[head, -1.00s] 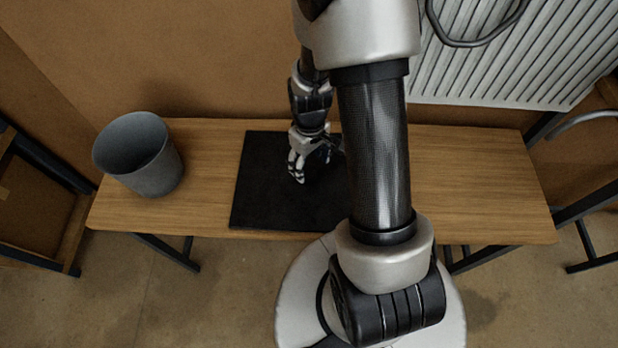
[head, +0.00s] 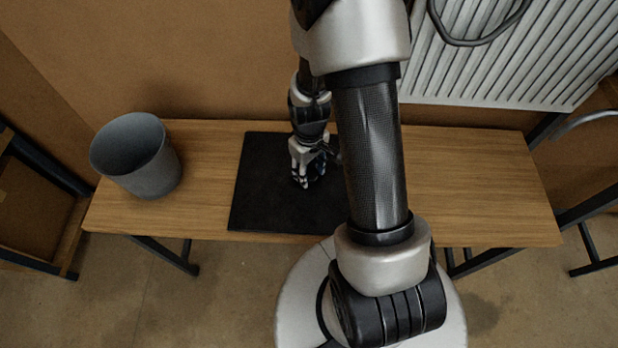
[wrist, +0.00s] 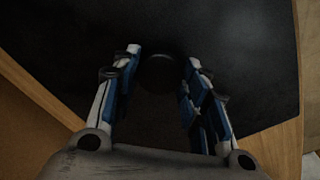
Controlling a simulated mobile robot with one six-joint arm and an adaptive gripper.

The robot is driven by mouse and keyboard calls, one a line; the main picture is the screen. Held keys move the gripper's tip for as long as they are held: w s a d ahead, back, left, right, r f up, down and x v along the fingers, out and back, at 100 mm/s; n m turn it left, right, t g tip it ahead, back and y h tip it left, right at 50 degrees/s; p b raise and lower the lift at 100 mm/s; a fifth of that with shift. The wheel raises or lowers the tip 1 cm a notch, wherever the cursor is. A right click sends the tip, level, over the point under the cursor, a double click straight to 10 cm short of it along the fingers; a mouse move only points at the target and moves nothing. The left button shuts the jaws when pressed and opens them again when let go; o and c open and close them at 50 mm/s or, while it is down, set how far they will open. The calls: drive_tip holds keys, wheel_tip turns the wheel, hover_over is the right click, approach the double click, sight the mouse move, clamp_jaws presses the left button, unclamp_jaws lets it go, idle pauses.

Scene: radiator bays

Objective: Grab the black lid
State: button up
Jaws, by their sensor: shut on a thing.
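The black lid (wrist: 160,70) shows in the wrist view as a small dark round shape between my fingertips. My gripper (wrist: 163,68) is shut on it, with one finger on each side. In the head view my gripper (head: 303,184) points down at the black mat (head: 265,200), right of the mat's left edge. The lid cannot be made out in the head view, dark against the mat and hidden by the fingers. Whether the lid touches the mat I cannot tell.
The mat lies on a wooden bench (head: 480,190). A grey bucket (head: 150,170) stands at the bench's left end. A white radiator (head: 490,55) hangs on the wall behind, at the right. The bench right of my arm is clear.

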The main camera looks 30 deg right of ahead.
clamp_jaws()
drive_tip(key=shift+r, duration=0.15)
idle(0.4)
